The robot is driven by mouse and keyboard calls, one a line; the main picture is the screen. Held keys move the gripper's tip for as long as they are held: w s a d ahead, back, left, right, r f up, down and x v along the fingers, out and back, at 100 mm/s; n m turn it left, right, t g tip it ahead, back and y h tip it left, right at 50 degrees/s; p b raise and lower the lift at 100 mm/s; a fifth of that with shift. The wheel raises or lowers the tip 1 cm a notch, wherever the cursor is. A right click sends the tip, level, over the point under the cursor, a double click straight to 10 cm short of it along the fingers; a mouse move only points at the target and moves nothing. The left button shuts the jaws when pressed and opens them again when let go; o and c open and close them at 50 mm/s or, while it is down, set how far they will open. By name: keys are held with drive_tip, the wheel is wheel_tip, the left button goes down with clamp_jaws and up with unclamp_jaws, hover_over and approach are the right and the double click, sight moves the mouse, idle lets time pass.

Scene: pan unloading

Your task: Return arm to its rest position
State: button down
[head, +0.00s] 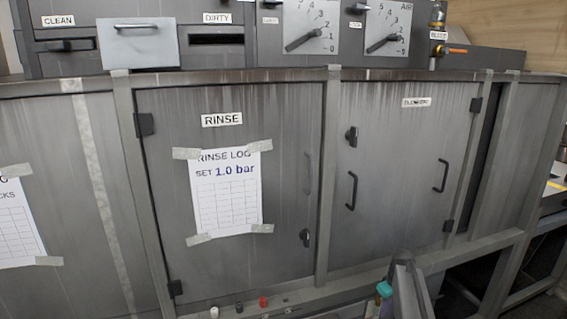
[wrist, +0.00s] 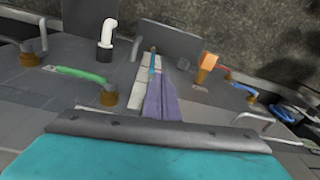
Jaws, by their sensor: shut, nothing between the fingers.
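My gripper (wrist: 158,92) shows in the wrist view as a narrow purple piece rising in the middle. It is shut, with nothing between its fingers. A teal body with a dark grey edge fills the bottom of that view. In the head view, only a grey angled part of what looks like my arm shows at the bottom, with a small teal part beside it. The rest of the arm is out of frame there.
Grey cabinet doors fill the head view, with a rinse log sheet (head: 228,190) taped on the left one. Dials (head: 308,28) and a drawer (head: 138,42) sit above. The wrist view shows a green handle (wrist: 82,76), a white bent pipe (wrist: 107,32) and an orange fitting (wrist: 206,66).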

drive_tip(key=s+a+f+g, duration=0.2)
drive_tip(key=s+a+f, duration=0.65)
drive_tip(key=s, duration=0.25)
drive_tip(key=s+a+f+g, duration=0.2)
drive_tip(key=s+a+f, duration=0.6)
drive_tip(key=s+f, duration=0.2)
drive_tip(key=s+a+f+m+g, duration=0.1)
drive_tip(key=s+a+m, duration=0.1)
drive_tip(key=s, duration=1.1)
drive_tip(key=s+a+f+m+g, duration=0.1)
drive_tip(key=s+a+f+m, duration=0.1)
drive_tip(key=s, duration=1.2)
drive_tip(key=shift+s+a+f+m+h, duration=0.25)
drive_tip(key=shift+a+m+h, duration=0.2)
drive_tip(key=shift+m, duration=0.15)
